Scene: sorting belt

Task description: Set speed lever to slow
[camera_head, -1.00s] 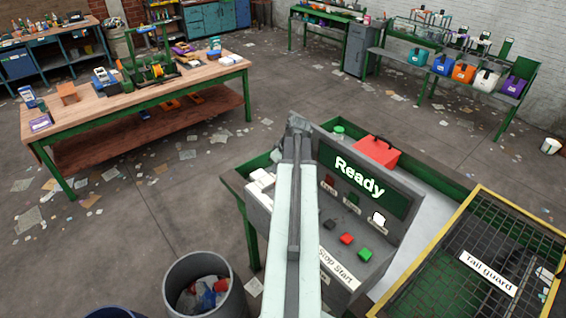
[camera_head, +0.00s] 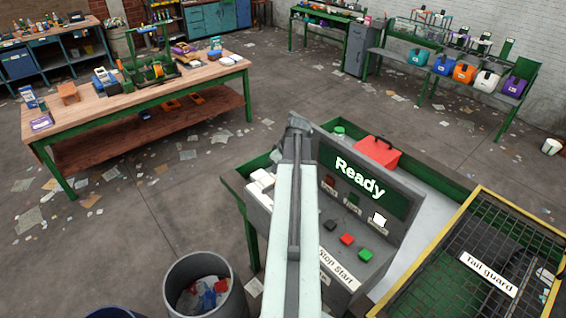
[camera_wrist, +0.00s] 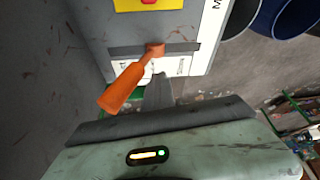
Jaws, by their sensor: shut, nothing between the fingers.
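The orange speed lever (camera_wrist: 124,84) shows in the wrist view, sticking out from a slot in the grey control box (camera_wrist: 95,35). Its base sits around the middle of the slot and its handle leans down and left in the picture. A white label (camera_wrist: 178,66) runs along the slot, but its words are too small to read surely. My gripper (camera_wrist: 158,80) is shut and empty, its fingers close to the right of the lever; contact cannot be told. In the head view the console (camera_head: 385,240) shows a "Ready" screen, and my arm hides the lever.
The console carries red (camera_head: 347,239) and green (camera_head: 365,254) buttons labelled Stop and Start. A yellow-framed tail guard (camera_head: 520,245) lies to the right. A bin (camera_head: 200,262) with litter stands at the lower left. A red case (camera_head: 377,152) sits behind the console.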

